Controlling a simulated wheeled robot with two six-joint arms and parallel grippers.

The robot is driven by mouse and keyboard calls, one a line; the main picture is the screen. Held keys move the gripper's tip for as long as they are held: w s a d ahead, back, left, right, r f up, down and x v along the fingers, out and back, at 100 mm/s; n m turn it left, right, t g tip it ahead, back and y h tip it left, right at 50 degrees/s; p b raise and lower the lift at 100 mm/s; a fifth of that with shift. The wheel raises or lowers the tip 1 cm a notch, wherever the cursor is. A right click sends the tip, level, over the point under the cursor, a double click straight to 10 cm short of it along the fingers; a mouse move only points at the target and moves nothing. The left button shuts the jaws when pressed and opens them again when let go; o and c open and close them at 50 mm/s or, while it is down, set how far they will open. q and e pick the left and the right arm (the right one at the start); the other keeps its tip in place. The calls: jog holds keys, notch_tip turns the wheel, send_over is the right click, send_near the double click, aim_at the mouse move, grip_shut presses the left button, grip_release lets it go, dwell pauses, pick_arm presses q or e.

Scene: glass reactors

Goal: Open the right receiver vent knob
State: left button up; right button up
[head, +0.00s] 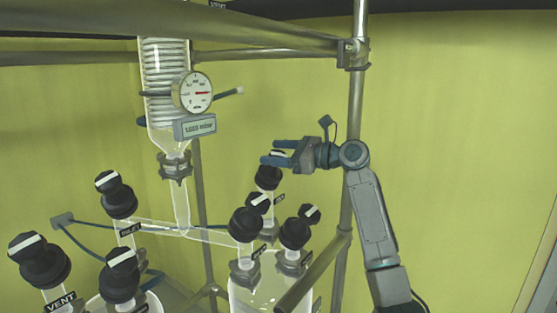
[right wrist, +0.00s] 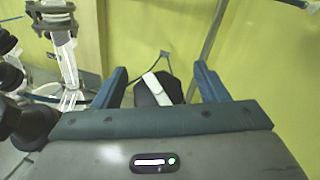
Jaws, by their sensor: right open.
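My right gripper (head: 270,154) is at a black knob (head: 267,178) on the back neck of the right glass receiver (head: 262,291). In the right wrist view the open fingers (right wrist: 160,76) stand either side of the knob's black cap (right wrist: 153,90), with a visible gap on each side. A white stripe on the cap runs slightly diagonally. In the head view the fingers hide the knob's top. A small label (head: 280,198) beside it is too small to read. My left gripper is not in view.
Other black knobs stand close in front of the right receiver knob, at its left (head: 246,224) and right (head: 296,232). A glass condenser (head: 166,85) with a gauge (head: 193,92) hangs to the left. A steel post (head: 355,100) rises beside my right arm.

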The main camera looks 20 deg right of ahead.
notch_tip(320, 180, up, 2)
jog(key=shift+r+b, duration=0.1)
jog(key=shift+b, duration=0.9)
jog(key=s+a+r+b, duration=0.1)
jog(key=s+a+b, duration=0.1)
jog(key=s, duration=0.5)
jog(key=s+a+b, duration=0.2)
jog(key=s+b, duration=0.3)
jog(key=s, duration=0.3)
jog(key=shift+s+a+r, duration=0.2)
jog(key=shift+a+r, duration=0.05)
jog(key=shift+r, duration=0.1)
